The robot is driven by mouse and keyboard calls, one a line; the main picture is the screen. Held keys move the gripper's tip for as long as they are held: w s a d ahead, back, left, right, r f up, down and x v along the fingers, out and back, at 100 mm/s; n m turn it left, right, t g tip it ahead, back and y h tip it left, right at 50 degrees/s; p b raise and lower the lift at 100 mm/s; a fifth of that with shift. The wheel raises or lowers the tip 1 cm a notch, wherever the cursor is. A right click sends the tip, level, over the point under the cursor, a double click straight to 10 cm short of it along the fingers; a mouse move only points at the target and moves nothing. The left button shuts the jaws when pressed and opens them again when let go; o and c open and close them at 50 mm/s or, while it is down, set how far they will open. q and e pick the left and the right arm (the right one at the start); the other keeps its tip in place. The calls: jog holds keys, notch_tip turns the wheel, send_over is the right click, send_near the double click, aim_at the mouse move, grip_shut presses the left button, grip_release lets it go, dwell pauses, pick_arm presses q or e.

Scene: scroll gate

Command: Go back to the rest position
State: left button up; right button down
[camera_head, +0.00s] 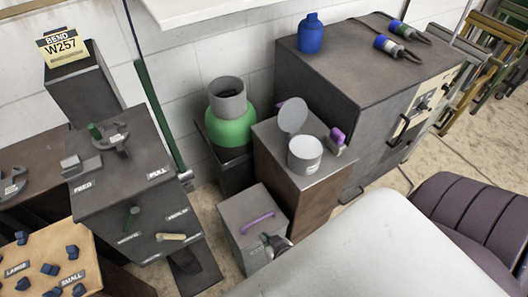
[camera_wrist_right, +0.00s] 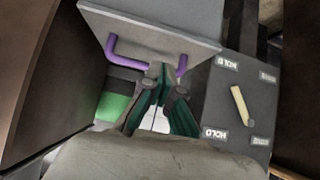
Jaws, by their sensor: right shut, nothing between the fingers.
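My right gripper (camera_head: 278,243) is at the front of a grey box (camera_head: 232,212) with a purple handle (camera_head: 257,222) in the head view. In the right wrist view my right gripper (camera_wrist_right: 160,72) is shut, with nothing between its dark green-sided fingers. Its tips overlap the middle of the purple handle (camera_wrist_right: 124,50) in that picture; I cannot tell whether they touch it. Most of the gripper is hidden in the head view by my pale arm. My left gripper is not in view.
A dark machine (camera_head: 128,190) with levers stands left of the box. A brown cabinet (camera_head: 310,193) holding a white canister (camera_head: 305,157) stands behind it. A green vessel (camera_head: 232,128) is at the back. A purple-brown chair (camera_head: 470,215) is at the right. Floor shows between cabinet and chair.

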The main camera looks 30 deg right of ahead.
jog(key=s+r, duration=0.1)
jog(key=s, duration=0.6)
jog(key=shift+s+r, duration=0.25)
jog(key=shift+r, duration=0.05)
